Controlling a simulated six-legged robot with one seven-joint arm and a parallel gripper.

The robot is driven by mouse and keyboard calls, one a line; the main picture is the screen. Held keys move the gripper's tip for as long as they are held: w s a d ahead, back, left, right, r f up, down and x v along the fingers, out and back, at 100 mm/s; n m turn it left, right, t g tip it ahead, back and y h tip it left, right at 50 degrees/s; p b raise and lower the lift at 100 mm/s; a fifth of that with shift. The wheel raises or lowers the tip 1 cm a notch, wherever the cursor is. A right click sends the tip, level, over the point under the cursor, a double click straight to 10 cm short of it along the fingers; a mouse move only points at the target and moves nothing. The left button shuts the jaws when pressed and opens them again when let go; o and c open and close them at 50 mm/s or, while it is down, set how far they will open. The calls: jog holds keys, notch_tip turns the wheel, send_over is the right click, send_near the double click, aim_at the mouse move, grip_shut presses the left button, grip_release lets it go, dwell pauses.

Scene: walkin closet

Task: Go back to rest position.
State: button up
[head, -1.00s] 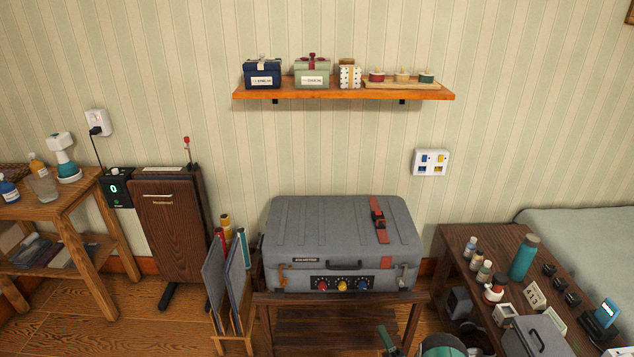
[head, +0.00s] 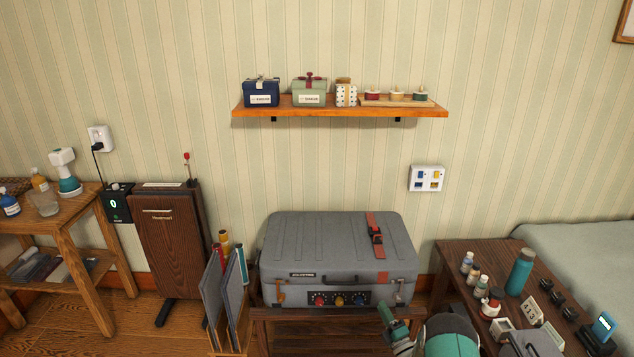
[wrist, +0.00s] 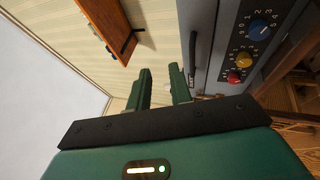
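My gripper (wrist: 161,82) shows in the wrist view with its two green fingers apart and nothing between them. In the head view my green arm end (head: 395,325) shows at the bottom, in front of the right part of the grey suitcase (head: 335,245). The suitcase is closed and lies on a low wooden stand (head: 290,335). In the wrist view its front (wrist: 235,55), with blue, yellow and red knobs, is to the right of the fingers. I cannot tell the exact gap between the fingers and the suitcase.
A wall shelf (head: 345,112) with small boxes hangs above the suitcase. A dark wooden table (head: 450,258) with bottles and small items stands at the right. A holder with grey panels (head: 212,300) stands left of the suitcase. A brown trouser press (head: 168,235) stands further left.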

jog(key=w+d+r+m+g+h, duration=0.1)
jog(key=w+r+m+h, duration=0.2)
jog(key=r, duration=0.7)
jog(key=w+r+m+g+h, duration=0.2)
jog(key=w+r+m, duration=0.15)
jog(key=r, duration=0.65)
jog(key=s+r+m+g+h, duration=0.2)
jog(key=s+r+m, duration=0.1)
jog(key=r, duration=0.5)
jog(key=s+r+m+g+h, duration=0.1)
jog(key=s+r+m, duration=0.25)
jog(key=r, duration=0.35)
jog(key=s+a+r+m+g+h, duration=0.1)
jog(key=s+a+r+m+g, duration=0.2)
jog(key=s, duration=0.6)
jog(key=s+r+m+g, duration=0.1)
jog(key=s+r+m, duration=0.3)
jog(key=s, duration=0.6)
jog(key=s+a+m+g, duration=0.2)
jog(key=s, duration=1)
jog(key=s+a+m+g+y, duration=0.1)
jog(key=s+a+g, duration=0.1)
jog(key=s, duration=0.9)
jog(key=shift+s+a+f+m, duration=0.15)
jog(key=shift+s+f+m, duration=0.2)
jog(key=shift+m, duration=0.05)
jog(key=shift+c, duration=0.4)
